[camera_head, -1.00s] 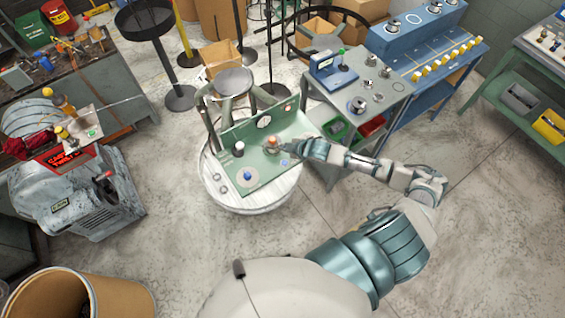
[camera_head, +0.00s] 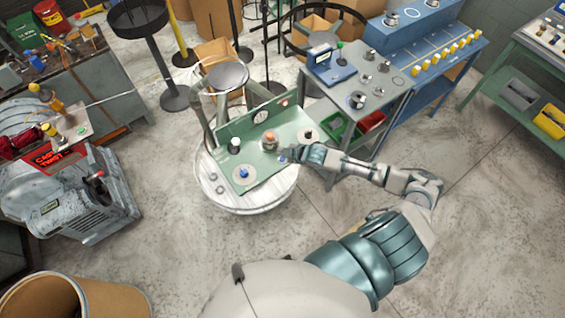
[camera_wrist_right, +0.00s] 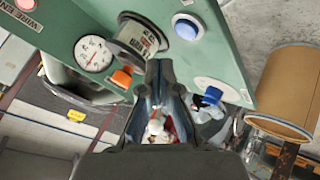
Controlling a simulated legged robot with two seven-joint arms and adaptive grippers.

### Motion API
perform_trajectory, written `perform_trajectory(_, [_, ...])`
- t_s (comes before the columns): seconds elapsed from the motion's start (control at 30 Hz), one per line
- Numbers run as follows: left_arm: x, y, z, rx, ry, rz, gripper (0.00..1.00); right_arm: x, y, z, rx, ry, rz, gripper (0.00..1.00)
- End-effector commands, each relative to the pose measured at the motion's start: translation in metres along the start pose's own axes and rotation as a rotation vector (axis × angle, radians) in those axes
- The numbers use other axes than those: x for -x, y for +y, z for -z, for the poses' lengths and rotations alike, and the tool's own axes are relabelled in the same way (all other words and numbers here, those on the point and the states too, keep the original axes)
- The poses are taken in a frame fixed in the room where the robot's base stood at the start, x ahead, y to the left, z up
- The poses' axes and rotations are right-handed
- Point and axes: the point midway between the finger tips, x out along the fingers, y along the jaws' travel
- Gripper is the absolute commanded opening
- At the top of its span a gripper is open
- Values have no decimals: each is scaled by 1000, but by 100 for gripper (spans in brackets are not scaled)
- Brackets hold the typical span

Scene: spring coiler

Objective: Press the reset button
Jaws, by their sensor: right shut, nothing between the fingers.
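The green control panel (camera_head: 262,170) stands on a round white table in the head view. My right gripper (camera_head: 285,155) is shut and empty at the panel's front right edge. In the right wrist view its fingers (camera_wrist_right: 160,75) are in front of the panel, near an orange button (camera_wrist_right: 122,77). A blue button in a white ring (camera_wrist_right: 188,26) and a blue knob (camera_wrist_right: 212,95) also show there. I cannot read a reset label, nor tell whether the fingertips touch anything.
The round white table (camera_head: 245,203) holds the panel. A grey bench (camera_head: 385,95) stands close behind my right arm. A grey machine (camera_head: 75,200) is at left and a brown drum (camera_head: 110,300) at bottom left.

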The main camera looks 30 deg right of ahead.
Motion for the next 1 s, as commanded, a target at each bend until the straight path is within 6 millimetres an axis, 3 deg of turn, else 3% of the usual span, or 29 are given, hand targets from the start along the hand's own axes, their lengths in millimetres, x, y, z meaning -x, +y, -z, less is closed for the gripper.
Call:
perform_trajectory(0.23, [-10,0,-1,0,0,0,0,-15,-10,-13,-1,0,0,0])
perform_trajectory(1.0, [-10,-1,-1,-1,0,1,0,-16,-11,-12,-1,0,0,0])
